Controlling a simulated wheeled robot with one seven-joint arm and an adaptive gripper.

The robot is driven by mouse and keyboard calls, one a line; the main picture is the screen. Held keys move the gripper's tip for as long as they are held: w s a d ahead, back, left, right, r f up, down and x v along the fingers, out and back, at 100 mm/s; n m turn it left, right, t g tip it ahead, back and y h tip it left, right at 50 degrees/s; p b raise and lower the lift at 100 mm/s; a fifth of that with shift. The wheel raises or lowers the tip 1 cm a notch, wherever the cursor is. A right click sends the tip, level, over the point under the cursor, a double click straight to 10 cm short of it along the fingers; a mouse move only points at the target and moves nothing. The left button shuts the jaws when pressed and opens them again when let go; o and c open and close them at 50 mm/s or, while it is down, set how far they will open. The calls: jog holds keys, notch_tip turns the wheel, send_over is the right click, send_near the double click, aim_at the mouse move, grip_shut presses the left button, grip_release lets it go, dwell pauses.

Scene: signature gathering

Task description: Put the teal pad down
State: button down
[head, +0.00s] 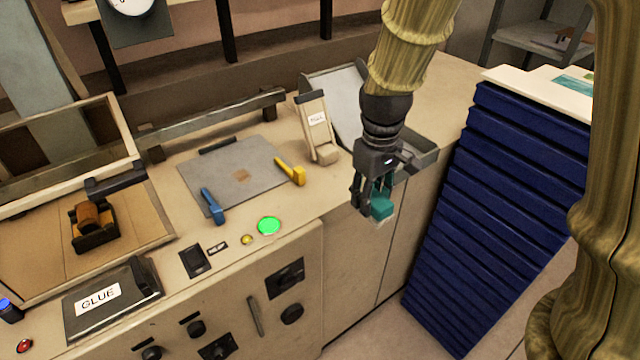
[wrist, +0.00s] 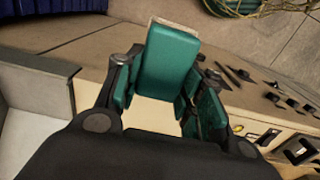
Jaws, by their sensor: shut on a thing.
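The teal pad (head: 382,207) is a small block held in my gripper (head: 372,200), in front of the counter's front edge and high above the floor. In the wrist view the teal pad (wrist: 168,62) stands out between the fingers, with a pale strip along its far end. My gripper (wrist: 165,95) is shut on it, and teal also shows on the inside of the fingers. The fingers hide part of the pad's sides.
A grey plate (head: 240,175) with a blue-handled and a yellow-handled clamp lies on the counter. A labelled holder (head: 317,125) and a metal tray (head: 425,160) stand behind my gripper. A stack of blue trays (head: 490,200) rises to the right. A glue box (head: 112,298) sits at the left.

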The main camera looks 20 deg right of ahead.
jog(key=w+a+p, duration=0.1)
jog(key=w+a, duration=0.1)
jog(key=w, duration=0.2)
jog(key=w+a+f+p, duration=0.1)
jog(key=w+a+p, duration=0.1)
jog(key=w, duration=0.3)
jog(key=w+a+p, duration=0.2)
jog(key=w, duration=0.2)
jog(key=shift+w+a+f, duration=0.15)
jog(key=shift+a, duration=0.25)
jog(key=shift+w+a+f, duration=0.1)
jog(key=shift+w, duration=0.1)
jog(key=shift+f+p, duration=1.05)
jog(key=shift+f, duration=0.65)
jog(key=shift+f, duration=0.15)
jog(key=c, duration=0.9)
grip_release()
notch_tip(320, 180, up, 12)
jog(key=b, duration=0.4)
